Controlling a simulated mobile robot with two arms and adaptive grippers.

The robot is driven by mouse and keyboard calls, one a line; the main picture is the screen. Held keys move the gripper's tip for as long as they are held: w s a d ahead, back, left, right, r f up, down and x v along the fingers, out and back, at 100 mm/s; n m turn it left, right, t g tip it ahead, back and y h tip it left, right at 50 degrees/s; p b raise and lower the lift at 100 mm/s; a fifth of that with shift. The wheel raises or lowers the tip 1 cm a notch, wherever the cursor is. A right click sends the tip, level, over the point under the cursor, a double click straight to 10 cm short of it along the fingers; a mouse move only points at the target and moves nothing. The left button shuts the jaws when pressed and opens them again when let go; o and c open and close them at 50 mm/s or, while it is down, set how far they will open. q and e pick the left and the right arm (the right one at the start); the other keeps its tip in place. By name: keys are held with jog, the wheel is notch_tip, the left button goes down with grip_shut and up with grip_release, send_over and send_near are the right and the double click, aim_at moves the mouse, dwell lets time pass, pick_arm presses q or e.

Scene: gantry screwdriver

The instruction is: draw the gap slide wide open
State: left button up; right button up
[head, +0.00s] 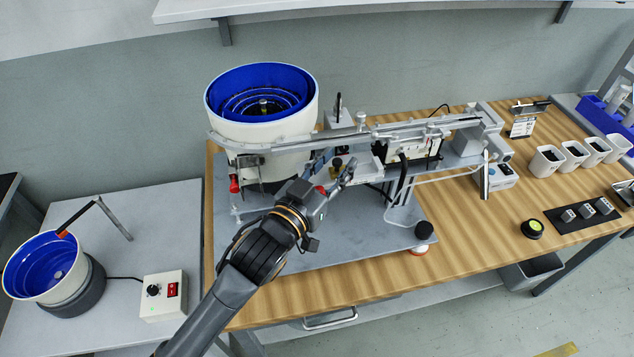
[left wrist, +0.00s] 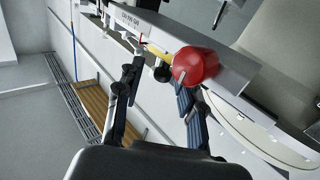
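My left gripper (head: 343,176) is at the front of the feeder machine, just right of the white bowl with the blue inside (head: 262,105). In the left wrist view its two dark fingers (left wrist: 158,82) are apart, with nothing clearly held. Beyond them is a light grey bar with small printed marks (left wrist: 125,18), a yellow pointer (left wrist: 157,50) and a dark knob (left wrist: 161,71). A red ball knob (left wrist: 195,66) overlaps the tip of the right-hand finger; contact cannot be told. I cannot tell for certain which part is the gap slide. My right gripper is not in view.
A long rail (head: 385,129) runs right from the bowl above the grey base plate (head: 300,255). Another red knob (head: 235,184) is at the bowl's lower left. A black-topped knob (head: 424,230) stands at the plate's right corner. The wooden bench (head: 480,245) is clear in front.

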pick_arm(q)
jog(key=v, duration=1)
jog(key=shift+s, duration=0.3)
jog(key=shift+a, duration=0.1)
